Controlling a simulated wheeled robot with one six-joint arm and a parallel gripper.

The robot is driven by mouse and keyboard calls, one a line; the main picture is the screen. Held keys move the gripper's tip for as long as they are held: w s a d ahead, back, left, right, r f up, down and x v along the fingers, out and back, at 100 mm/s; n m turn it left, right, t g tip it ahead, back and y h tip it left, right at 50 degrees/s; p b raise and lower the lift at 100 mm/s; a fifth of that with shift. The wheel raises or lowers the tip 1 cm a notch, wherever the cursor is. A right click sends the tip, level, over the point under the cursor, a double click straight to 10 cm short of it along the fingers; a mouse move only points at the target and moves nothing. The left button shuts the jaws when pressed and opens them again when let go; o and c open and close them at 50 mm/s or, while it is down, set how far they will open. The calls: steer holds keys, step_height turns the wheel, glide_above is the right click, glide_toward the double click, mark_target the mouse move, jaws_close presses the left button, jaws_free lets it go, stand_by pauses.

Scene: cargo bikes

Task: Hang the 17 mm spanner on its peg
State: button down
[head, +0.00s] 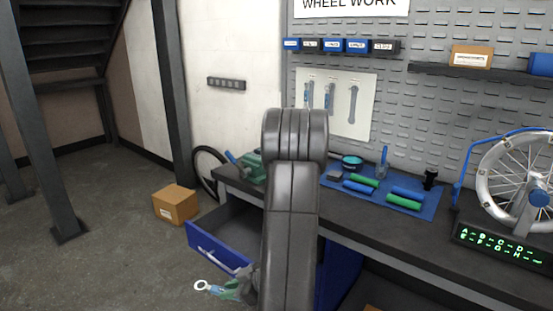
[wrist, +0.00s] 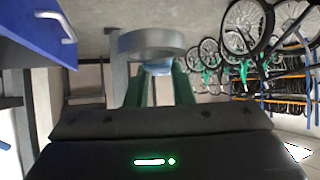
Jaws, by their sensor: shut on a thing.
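My gripper (head: 232,288) is low in front of the bench, beside the open blue drawer. Its green fingers are shut on a spanner (head: 201,285), whose pale ring end sticks out to the left. In the wrist view the grey ring end (wrist: 150,53) shows just beyond my gripper (wrist: 158,78). The rest of the spanner is hidden, and no size mark is readable. On the wall, a white tool board (head: 366,89) carries two spanners (head: 329,96) at left and a grey spanner outline (head: 352,105) at right. My arm covers the board's lower left.
The blue drawer (head: 218,247) stands open, close to my gripper; it also shows in the wrist view (wrist: 38,30). A blue mat (head: 428,207) with green and blue grips lies on the bench (head: 465,250). A wheel (head: 510,175) stands at right. A cardboard box (head: 176,204) sits on the floor.

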steer(key=shift+s, duration=0.4)
steer(key=shift+w+d+r+t, duration=0.15)
steer(key=shift+w+r+t, duration=0.05)
steer(key=shift+t, duration=0.1)
steer(key=w+d+r+m+t+h+p, duration=0.1)
steer(key=w+d+m+t+h+p, duration=0.3)
steer(key=w+d+m+t+h, duration=0.3)
steer(key=shift+w+d+m+t+h, duration=0.4)
steer(key=shift+w+d+m+h, duration=1.8)
steer(key=shift+w+m, duration=1.7)
